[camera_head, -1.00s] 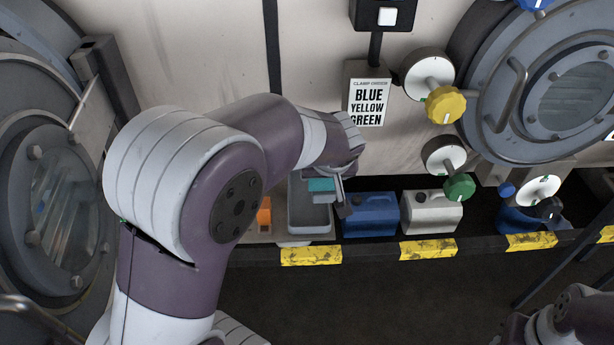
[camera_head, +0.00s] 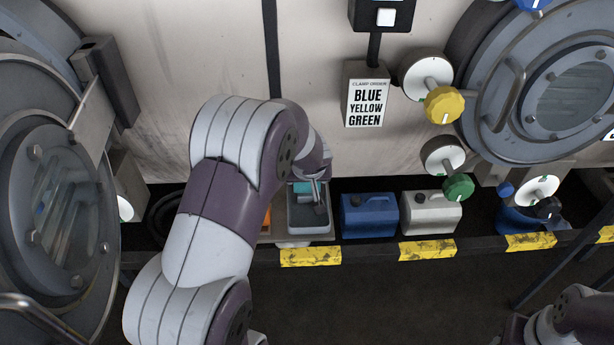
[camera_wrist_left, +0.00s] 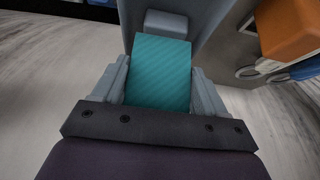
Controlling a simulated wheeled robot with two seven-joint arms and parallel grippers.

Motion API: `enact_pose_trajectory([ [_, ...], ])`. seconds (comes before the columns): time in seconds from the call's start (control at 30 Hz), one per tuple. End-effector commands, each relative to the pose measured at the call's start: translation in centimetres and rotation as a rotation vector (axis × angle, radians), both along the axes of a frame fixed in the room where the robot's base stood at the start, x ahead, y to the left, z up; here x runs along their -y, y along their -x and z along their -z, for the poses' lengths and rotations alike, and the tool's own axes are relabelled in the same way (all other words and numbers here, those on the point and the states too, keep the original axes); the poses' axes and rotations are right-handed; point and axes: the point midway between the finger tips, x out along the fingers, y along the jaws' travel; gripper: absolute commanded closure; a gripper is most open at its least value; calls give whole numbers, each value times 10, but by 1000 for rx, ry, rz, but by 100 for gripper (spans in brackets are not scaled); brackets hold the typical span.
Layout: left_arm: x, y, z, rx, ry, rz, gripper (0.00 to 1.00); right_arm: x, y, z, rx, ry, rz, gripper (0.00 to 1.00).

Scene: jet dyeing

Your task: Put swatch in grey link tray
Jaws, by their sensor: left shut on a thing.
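The teal swatch (camera_wrist_left: 161,72) is gripped between the fingers of my left gripper (camera_wrist_left: 160,90) in the left wrist view. In the head view a teal strip of the swatch (camera_head: 302,187) shows beside my left gripper (camera_head: 315,190), over the back part of the grey tray (camera_head: 309,231). The tray's grey wall also shows behind the swatch in the left wrist view (camera_wrist_left: 205,28). My left wrist hides part of the tray's back. I cannot tell whether the swatch touches the tray floor. Part of my right arm shows at the bottom right, but its gripper is not visible.
An orange item (camera_head: 267,218) stands left of the tray; it is large in the left wrist view (camera_wrist_left: 288,25). A blue canister (camera_head: 369,216) and a white canister (camera_head: 431,213) stand to the right. A shelf edge with yellow marks (camera_head: 311,256) runs in front.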

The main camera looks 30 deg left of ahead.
Motion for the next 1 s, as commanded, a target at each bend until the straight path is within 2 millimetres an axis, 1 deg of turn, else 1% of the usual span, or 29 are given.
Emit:
enact_pose_trajectory([
  [0.03, 0, 0, 1, 0, 0, 0, 21, 0, 0, 2, 0, 0, 0, 57],
  [0.1, 0, 0, 1, 0, 0, 0, 2, 0, 0, 1, 0, 0, 0, 57],
  [0.37, 0, 0, 0, 0, 0, 1, 2, 0, 0, 0, 0, 0, 0, 57],
  [0.43, 0, 0, -6, 0, 0, 1, 2, 0, 0, -6, 0, 0, 0, 57],
  [0.47, 1, 2, -8, 2, 0, 1, 2, 0, 0, -4, 0, 0, 0, 57],
  [0.57, 8, 12, -26, 3, -1, 2, 2, 0, 0, -8, 0, 0, 0, 57],
  [0.7, 19, 29, -60, 6, 0, 2, 2, 0, 0, -12, 0, 0, 0, 57],
  [0.8, 26, 41, -80, 4, -1, 1, 2, 0, 0, -15, 0, 0, 0, 57],
  [0.9, 31, 49, -94, 2, -1, 1, 2, 0, 0, -16, 0, 0, 0, 57],
  [1.0, 37, 57, -98, -14, 2, 14, 2, 0, 0, -16, 0, 0, 0, 57],
])
